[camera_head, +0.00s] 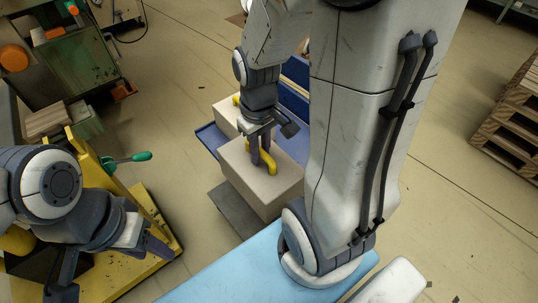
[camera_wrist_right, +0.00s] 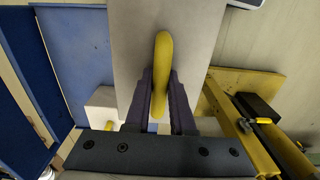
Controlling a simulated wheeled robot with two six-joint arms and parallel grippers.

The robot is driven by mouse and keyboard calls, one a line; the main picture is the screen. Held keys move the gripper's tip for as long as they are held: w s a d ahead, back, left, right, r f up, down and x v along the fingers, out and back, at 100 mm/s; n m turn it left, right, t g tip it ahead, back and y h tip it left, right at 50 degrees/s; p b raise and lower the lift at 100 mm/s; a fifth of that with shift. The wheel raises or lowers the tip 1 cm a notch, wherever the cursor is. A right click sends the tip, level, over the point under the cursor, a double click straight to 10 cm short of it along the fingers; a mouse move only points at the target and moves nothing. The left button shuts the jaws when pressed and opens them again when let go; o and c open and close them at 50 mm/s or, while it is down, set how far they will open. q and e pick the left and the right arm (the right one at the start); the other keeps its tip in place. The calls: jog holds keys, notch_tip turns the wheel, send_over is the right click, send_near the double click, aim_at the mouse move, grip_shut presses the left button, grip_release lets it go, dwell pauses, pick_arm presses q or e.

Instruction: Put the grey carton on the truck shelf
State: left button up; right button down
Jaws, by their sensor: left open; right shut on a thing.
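The grey carton (camera_head: 258,190), a pale box with a yellow handle (camera_head: 268,163) on top, is at the centre of the head view. My right gripper (camera_head: 261,158) is shut on this handle from above. In the right wrist view its fingers (camera_wrist_right: 161,105) sit on both sides of the handle (camera_wrist_right: 163,50), over the carton's flat top (camera_wrist_right: 200,35). The blue truck shelf (camera_head: 209,138) shows around and behind the carton. I cannot tell whether the carton touches it. My left gripper (camera_head: 108,266) is open and empty at lower left.
A second pale carton (camera_head: 226,112) with a yellow handle stands just behind, on the blue shelf. A yellow stand (camera_head: 160,238) with a green-handled tool (camera_head: 135,157) is at left. A green bench (camera_head: 85,62) is at upper left, wooden pallets (camera_head: 515,115) at right.

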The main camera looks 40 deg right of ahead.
jog(key=shift+s+d+f+b, duration=0.1)
jog(key=shift+s+f+b, duration=0.35)
jog(key=shift+f, duration=0.05)
jog(key=shift+d+f, duration=0.1)
pick_arm(q)
jog(key=shift+f+b, duration=1.25)
jog(key=shift+f, duration=0.9)
pick_arm(e)
jog(key=w+d+f, duration=0.7)
jog(key=d, duration=0.4)
jog(key=shift+w+d+f, duration=0.15)
jog(key=shift+d+f, duration=0.2)
jog(key=shift+f, duration=0.15)
jog(key=c, duration=0.8)
grip_release()
jog(key=shift+o, duration=0.2)
